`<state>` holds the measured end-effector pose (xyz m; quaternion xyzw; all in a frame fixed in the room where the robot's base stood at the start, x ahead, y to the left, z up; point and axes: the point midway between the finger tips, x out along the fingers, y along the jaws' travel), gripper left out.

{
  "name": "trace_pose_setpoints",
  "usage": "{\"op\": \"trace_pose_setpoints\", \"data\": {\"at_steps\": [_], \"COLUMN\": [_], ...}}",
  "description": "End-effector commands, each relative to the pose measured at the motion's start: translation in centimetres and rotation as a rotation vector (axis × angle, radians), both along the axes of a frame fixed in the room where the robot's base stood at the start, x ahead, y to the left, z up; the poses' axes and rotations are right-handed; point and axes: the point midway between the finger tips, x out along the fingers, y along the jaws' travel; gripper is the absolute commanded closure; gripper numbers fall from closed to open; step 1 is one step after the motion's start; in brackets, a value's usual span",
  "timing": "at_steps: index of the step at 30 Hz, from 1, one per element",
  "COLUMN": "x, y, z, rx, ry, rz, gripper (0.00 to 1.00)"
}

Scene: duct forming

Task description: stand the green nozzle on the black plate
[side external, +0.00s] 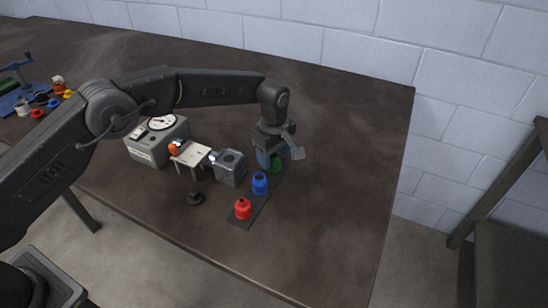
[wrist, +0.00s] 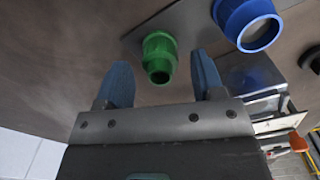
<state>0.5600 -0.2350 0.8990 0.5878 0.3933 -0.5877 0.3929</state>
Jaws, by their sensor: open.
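The green nozzle (side external: 276,162) stands upright at the far end of the black plate (side external: 257,203). In the wrist view the green nozzle (wrist: 159,52) shows between and beyond my two blue fingertips, with the plate (wrist: 190,20) behind it. My gripper (side external: 268,158) is low over that end of the plate, and it also shows in the wrist view (wrist: 163,80). Its fingers are apart, with a gap on each side of the nozzle. In the side view the gripper partly hides the nozzle.
A blue nozzle (side external: 260,183) and a red nozzle (side external: 243,209) stand on the same plate. A grey block (side external: 230,168), a small white stand (side external: 190,153) and a gauge box (side external: 150,146) are to the left. The table on the right is clear.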

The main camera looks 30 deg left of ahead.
Motion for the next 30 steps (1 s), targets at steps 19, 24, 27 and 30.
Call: {"op": "trace_pose_setpoints", "data": {"at_steps": [19,24,27,30], "x": [0.0,0.0,0.0,-0.1], "y": [0.0,0.0,0.0,0.4], "z": [10.7,10.9,10.9,11.8], "rx": [-0.001,-0.001,-0.001,-0.004], "ry": [-0.002,0.0,0.0,-0.009], "rz": [0.0,0.0,-0.001,-0.015], "gripper": [0.38,0.38,0.38,0.38]}}
